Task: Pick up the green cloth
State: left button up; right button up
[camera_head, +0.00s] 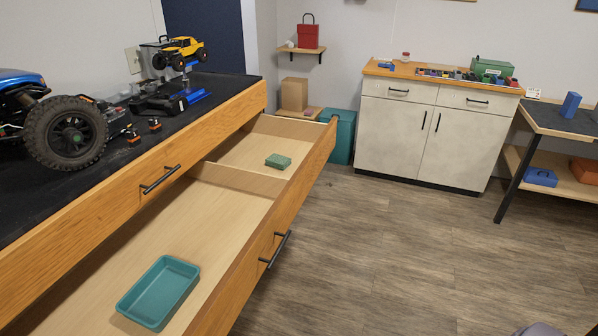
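A small green folded block that looks like the green cloth (278,161) lies flat in the far compartment of the open wooden drawer (229,190). It is in the left-centre of the head view, clear of the compartment's walls, and nothing covers it. A low divider (240,179) separates it from the near compartment, which holds a teal open tray (158,291). Neither of my grippers shows clearly in this view.
The dark-topped workbench (225,87) above the drawer holds a large-wheeled blue crawler (68,132) and a yellow crawler (178,52). A white cabinet (430,135) stands at the back and a side table (560,119) at right. The middle floor is clear.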

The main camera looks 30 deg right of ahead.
aim_at(275, 161)
jog(key=i+l+u, duration=0.2)
jog(key=l, duration=0.35)
jog(key=l+u, duration=0.2)
jog(key=l, duration=0.35)
jog(key=i+l+u, duration=0.2)
jog(key=l, duration=0.4)
jog(key=k+j, duration=0.05)
jog(key=k, duration=0.05)
